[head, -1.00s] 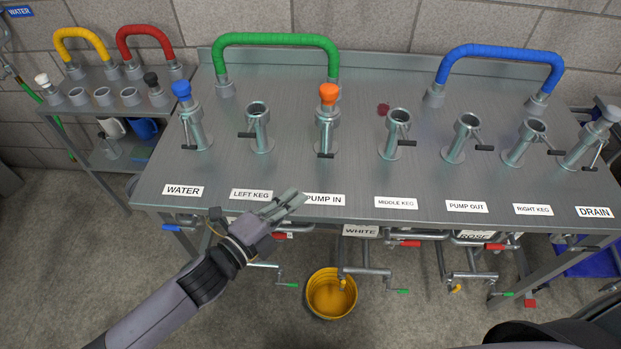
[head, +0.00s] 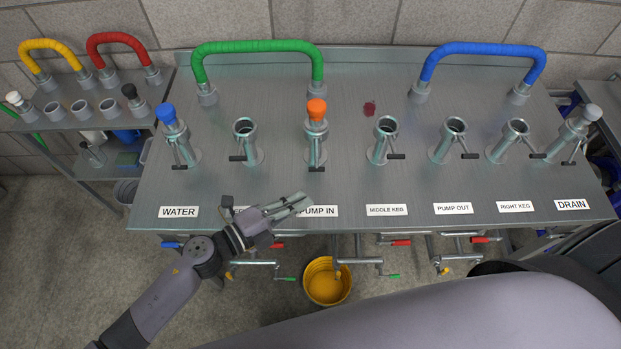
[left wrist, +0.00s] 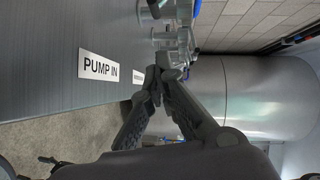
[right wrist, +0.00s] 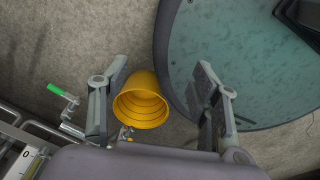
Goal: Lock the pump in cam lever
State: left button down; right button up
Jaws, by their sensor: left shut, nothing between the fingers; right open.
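The PUMP IN port (head: 316,148) stands upright on the steel table with an orange plug (head: 317,110) in its top. Its cam lever (head: 316,169) sits low on the port's front, with a dark grip. My left gripper (head: 302,203) is shut and empty at the table's front edge, in front of the port and partly over the PUMP IN label (head: 320,211). In the left wrist view, its fingers (left wrist: 155,78) come together beside that label (left wrist: 98,67). My right gripper (right wrist: 160,66) is open and empty in the right wrist view, pointing down over the floor.
Other lever ports stand alongside, including LEFT KEG (head: 244,143) and MIDDLE KEG (head: 384,142). A green hose (head: 258,46) arches behind. A yellow bucket (head: 327,284) stands on the floor below the table. A large round vessel (right wrist: 250,55) lies near my right gripper.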

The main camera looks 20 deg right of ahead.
aim_at(316, 153)
pick_arm(q)
jog(key=w+d, duration=0.2)
jog(key=w+d+f, duration=0.1)
jog(key=d, duration=0.1)
jog(key=shift+w, duration=0.35)
jog(key=shift+w+d+f, duration=0.1)
jog(key=shift+w, duration=0.3)
jog(key=f+b, duration=0.1)
jog(key=b, duration=0.1)
jog(key=f+m+b, duration=0.1)
jog(key=b, duration=0.2)
jog(key=shift+w+d+h, duration=0.1)
jog(key=shift+w+h, duration=0.25)
jog(key=shift+h, duration=0.05)
jog(key=shift+w+t+b, duration=0.15)
jog(key=shift+t+b, duration=0.15)
jog(key=shift+b, duration=0.2)
jog(key=shift+w+d+f, duration=0.15)
jog(key=shift+w+f, duration=0.1)
jog(key=shift+w, duration=0.05)
pick_arm(e)
notch_tip(316, 153, down, 6)
jog(key=w, duration=0.2)
jog(key=shift+a, duration=0.2)
jog(key=shift+r, duration=0.1)
